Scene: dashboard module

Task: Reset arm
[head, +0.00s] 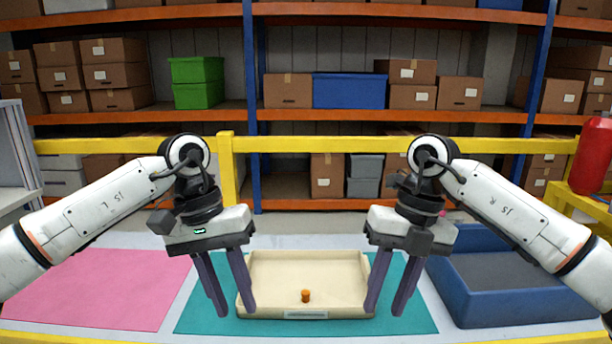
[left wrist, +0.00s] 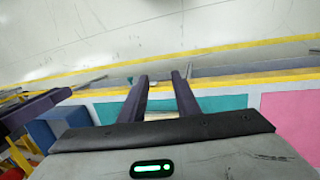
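My left gripper (head: 233,309) hangs fingers down over the teal mat's left part, near the left edge of the cream tray. Its two dark fingers are apart with nothing between them. They also show apart and empty in the left wrist view (left wrist: 159,80). My right gripper (head: 383,311) hangs fingers down near the tray's right edge. Its fingers are apart and nothing shows between them. The cream tray (head: 340,265) sits on the teal mat (head: 195,318) between the grippers. A small orange piece (head: 305,296) is in the tray near its front wall.
A pink mat (head: 100,285) lies at the left and a blue bin (head: 460,300) stands at the right. A yellow rail (head: 320,144) runs behind the table, with loaded shelves beyond. A red cylinder (head: 592,155) stands at the far right.

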